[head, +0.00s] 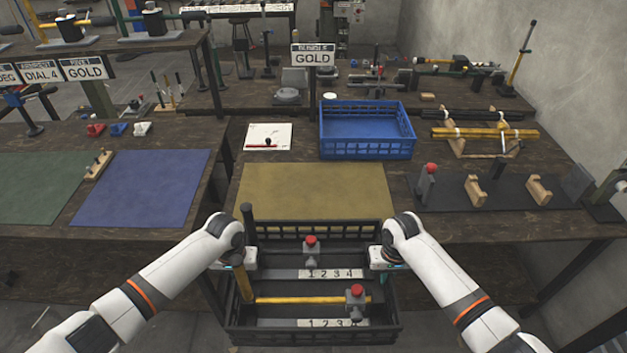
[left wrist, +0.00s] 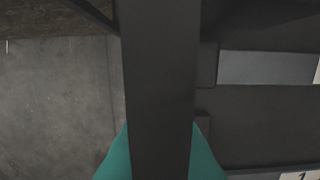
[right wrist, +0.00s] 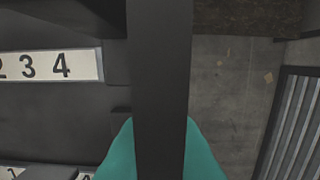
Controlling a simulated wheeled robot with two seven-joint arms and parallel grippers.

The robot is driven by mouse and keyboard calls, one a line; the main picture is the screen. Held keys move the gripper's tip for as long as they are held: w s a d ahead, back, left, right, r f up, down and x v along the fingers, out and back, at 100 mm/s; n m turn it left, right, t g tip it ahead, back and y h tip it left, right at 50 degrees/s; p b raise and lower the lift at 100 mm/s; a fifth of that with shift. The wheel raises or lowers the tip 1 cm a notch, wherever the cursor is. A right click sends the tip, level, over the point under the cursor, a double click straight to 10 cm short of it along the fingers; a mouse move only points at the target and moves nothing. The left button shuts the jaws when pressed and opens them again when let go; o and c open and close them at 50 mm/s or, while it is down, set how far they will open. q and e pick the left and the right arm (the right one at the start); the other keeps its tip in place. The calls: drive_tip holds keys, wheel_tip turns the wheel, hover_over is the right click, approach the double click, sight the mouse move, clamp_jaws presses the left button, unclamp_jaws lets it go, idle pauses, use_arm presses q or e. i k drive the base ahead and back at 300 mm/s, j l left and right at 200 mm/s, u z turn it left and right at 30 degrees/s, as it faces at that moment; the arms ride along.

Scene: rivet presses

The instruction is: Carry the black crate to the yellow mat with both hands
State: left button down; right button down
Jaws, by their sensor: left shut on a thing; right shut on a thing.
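The black crate (head: 345,232) is in the near middle of the head view, held roughly level in front of the table. Its far wall overlaps the near edge of the yellow mat (head: 315,188) in the picture. My left gripper (head: 238,262) is shut on the crate's left wall, and its teal fingers straddle the dark rim (left wrist: 158,80) in the left wrist view. My right gripper (head: 385,262) is shut on the right wall, whose rim (right wrist: 160,80) fills the middle of the right wrist view. Floor shows beside the crate in both wrist views.
Inside the crate are red-knobbed fixtures with numbered strips and a yellow rod (head: 300,300). The mat looks bare. A blue crate (head: 365,152) stands just behind it, a white card (head: 268,137) behind left. A dark fixture board (head: 480,205) lies to the right, a blue mat (head: 145,188) to the left.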

sight(314, 193)
drive_tip(key=i, duration=1.3)
